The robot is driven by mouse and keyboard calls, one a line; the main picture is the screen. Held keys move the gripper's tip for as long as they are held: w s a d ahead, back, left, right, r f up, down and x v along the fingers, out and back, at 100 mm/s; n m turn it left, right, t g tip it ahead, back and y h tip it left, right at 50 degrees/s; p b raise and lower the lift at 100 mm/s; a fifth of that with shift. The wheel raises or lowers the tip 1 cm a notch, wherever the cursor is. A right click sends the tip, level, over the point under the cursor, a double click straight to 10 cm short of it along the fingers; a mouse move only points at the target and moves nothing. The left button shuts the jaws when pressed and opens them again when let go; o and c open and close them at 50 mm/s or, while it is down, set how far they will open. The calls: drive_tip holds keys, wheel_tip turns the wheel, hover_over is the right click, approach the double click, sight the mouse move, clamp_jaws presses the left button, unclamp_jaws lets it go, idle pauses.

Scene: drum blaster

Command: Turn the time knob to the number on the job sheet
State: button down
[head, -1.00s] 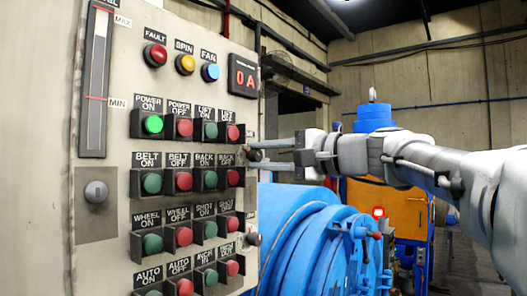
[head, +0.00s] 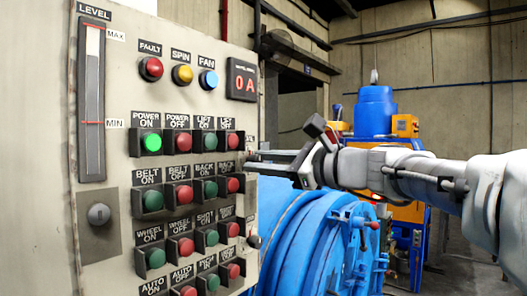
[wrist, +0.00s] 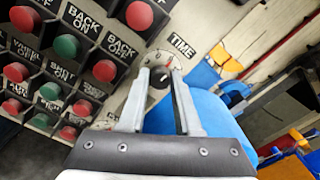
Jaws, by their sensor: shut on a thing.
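The time knob (wrist: 159,82) is a small dark knob with a light pointer mark, on a pale round dial below the TIME label (wrist: 181,46) in the wrist view. My gripper (wrist: 160,76) is shut on it, one finger on each side. The dial's numbers are too small to read, so I cannot tell the setting. In the head view my gripper (head: 250,160) reaches the right edge of the control panel (head: 50,200) from the right, and the knob is hidden there. I cannot make out a job sheet in either view.
Rows of red and green buttons (head: 183,193) lie left of my gripper. Another knob (head: 254,241) sticks out lower on the panel's right edge. The blue drum machine (head: 310,240) stands below my arm.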

drive_tip(key=m+p, duration=0.3)
drive_tip(key=m, duration=0.1)
drive_tip(key=shift+r+m, duration=0.15)
drive_tip(key=shift+m, duration=0.15)
drive_tip(key=shift+m+p, duration=1.7)
drive_tip(key=shift+m, duration=0.2)
drive_tip(key=shift+f, duration=0.25)
drive_tip(key=c, duration=0.6)
unclamp_jaws()
drive_tip(key=b+v, duration=0.3)
drive_tip(key=v, duration=1.4)
drive_tip(key=shift+s+d, duration=0.2)
